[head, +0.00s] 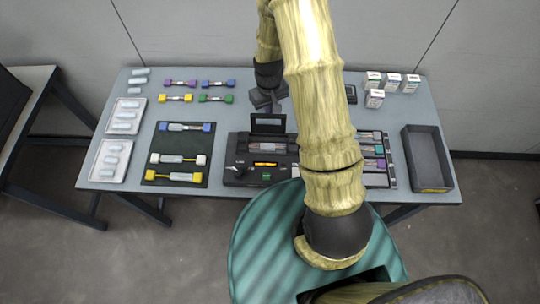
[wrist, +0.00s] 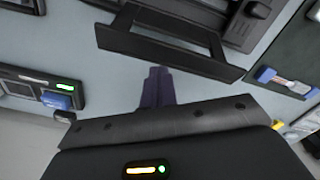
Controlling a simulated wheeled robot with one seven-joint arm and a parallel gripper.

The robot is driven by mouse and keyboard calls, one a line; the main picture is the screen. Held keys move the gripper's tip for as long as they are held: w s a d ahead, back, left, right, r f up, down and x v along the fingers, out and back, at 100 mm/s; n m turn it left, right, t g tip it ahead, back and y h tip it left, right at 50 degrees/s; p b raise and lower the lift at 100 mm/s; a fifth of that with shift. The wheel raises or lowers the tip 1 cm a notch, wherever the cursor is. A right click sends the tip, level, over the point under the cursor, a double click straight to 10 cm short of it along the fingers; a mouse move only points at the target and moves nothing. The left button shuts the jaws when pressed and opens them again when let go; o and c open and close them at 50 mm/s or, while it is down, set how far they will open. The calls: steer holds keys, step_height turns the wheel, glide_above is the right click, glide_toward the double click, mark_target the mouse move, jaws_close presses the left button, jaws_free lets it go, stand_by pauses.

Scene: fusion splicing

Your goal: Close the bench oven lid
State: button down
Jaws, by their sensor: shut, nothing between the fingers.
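A black bench machine (head: 236,172) stands near the front middle of the table. Its black framed lid (head: 268,123) stands raised at the back; I take this as the oven lid. The lid also shows in the wrist view (wrist: 165,56) as an open frame, just beyond my fingertips. My gripper (head: 265,100) is behind the lid, above the table. In the wrist view my gripper (wrist: 156,76) is shut with nothing in it. Its fingertips point towards the lid frame and look apart from it. My arm hides the right part of the machine in the head view.
A dark mat (head: 181,146) with splice holders lies left of the machine. A small device (head: 350,93) with a green display (wrist: 65,87) sits behind right. Small boxes (head: 375,98) and an empty dark tray (head: 444,158) stand at the right. White trays (head: 108,163) are at the left.

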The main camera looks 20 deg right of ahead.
mark_target(268, 119)
steer(key=shift+s, duration=0.1)
steer(key=shift+s+a+f, duration=0.15)
steer(key=shift+s+a, duration=0.15)
steer(key=shift+s, duration=0.45)
steer(key=shift+s+a+f, duration=0.15)
steer(key=shift+s+a, duration=0.1)
steer(key=shift+s, duration=0.5)
steer(key=shift+s+a+r+b, duration=0.1)
steer(key=shift+s+a+b, duration=0.1)
steer(key=shift+s, duration=0.35)
steer(key=shift+s+a+r+b, duration=0.1)
steer(key=shift+s+a, duration=0.1)
steer(key=shift+s, duration=1.05)
steer(key=shift+s+a+r, duration=0.1)
steer(key=shift+s+a, duration=0.2)
steer(key=shift+a, duration=0.1)
steer(key=shift+d, duration=0.1)
